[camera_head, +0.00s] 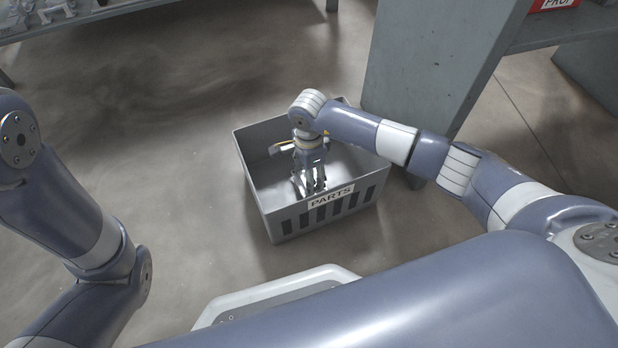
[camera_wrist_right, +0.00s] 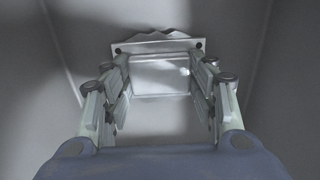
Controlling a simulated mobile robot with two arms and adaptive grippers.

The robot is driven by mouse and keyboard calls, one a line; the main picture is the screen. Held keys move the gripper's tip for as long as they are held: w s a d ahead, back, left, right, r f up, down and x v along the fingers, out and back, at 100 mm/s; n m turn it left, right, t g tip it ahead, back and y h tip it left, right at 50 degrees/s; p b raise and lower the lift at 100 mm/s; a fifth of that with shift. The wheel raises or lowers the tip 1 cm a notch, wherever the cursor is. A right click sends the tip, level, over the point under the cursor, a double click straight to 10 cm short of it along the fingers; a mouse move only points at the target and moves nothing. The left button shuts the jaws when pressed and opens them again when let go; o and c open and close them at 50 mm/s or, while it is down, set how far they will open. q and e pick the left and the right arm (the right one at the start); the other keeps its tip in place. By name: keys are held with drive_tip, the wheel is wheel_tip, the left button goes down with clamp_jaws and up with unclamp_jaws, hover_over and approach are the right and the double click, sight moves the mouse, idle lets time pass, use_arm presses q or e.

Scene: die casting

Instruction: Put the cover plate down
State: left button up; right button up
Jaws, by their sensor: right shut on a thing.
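The cover plate (camera_wrist_right: 158,76) is a light grey metal piece with a jagged far edge, seen between the fingers in the right wrist view. My right gripper (camera_wrist_right: 162,88) is shut on it. In the head view my right gripper (camera_head: 311,185) points down inside the grey parts bin (camera_head: 282,222), near its front wall. The plate is mostly hidden there by the fingers. I cannot tell whether the plate touches the bin floor. My left arm shows at the left of the head view, but its gripper is out of view.
The bin stands on the bare concrete floor, labelled PARTS on its front wall. A grey table support (camera_head: 430,65) rises close behind it at the right. A bench (camera_head: 75,22) with metal parts is at the upper left. The floor left of the bin is clear.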

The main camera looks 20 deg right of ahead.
drive_tip(key=shift+w, duration=0.1)
drive_tip(key=o, duration=1.5)
drive_tip(key=shift+f, duration=0.15)
drive_tip(key=shift+o, duration=0.2)
wheel_tip(320, 180, up, 12)
drive_tip(key=p, duration=0.9)
drive_tip(key=shift+r, duration=0.2)
